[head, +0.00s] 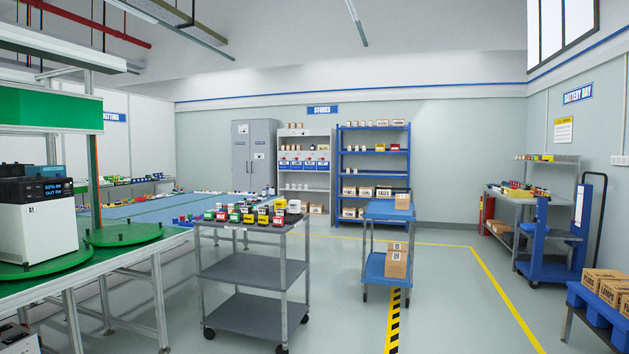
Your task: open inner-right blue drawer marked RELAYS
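A row of small blue drawers (303,164) with pale labels sits in the white-grey shelf unit (305,133) at the far wall, under the STORES sign (322,110). The drawers are side by side and look shut. Their labels are too small to read, so I cannot tell by its lettering which one is marked RELAYS. My gripper is not in view.
A grey cart (240,270) carrying several coloured parts stands in front, left of centre. A blue cart (375,263) with boxes stands right of it. A green-topped bench (60,278) fills the left. Open floor (450,290) lies to the right.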

